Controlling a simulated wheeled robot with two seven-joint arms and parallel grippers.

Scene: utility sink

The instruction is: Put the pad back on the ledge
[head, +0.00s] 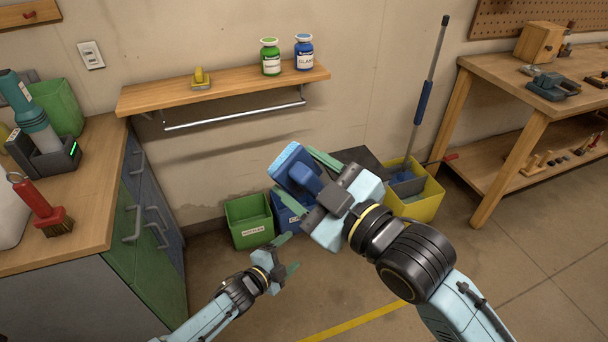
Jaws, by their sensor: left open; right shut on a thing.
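A blue pad (291,158) with a darker blue handle block (306,178) is held up in front of the wall, in the middle of the head view. My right gripper (318,192) is shut on it by the handle, and the pad's light blue face is tilted toward the upper left. The wooden ledge (225,88) is on the wall, above and to the left of the pad, with clear space between them. My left gripper (288,256) is open and empty, low in the middle, below the pad.
On the ledge stand a yellow-handled tool (200,79), a green-capped jar (270,57) and a blue-capped jar (304,52). A rail (235,116) hangs beneath. Bare ledge lies between tool and jars. A green bin (249,221) and yellow mop bucket (424,200) stand on the floor.

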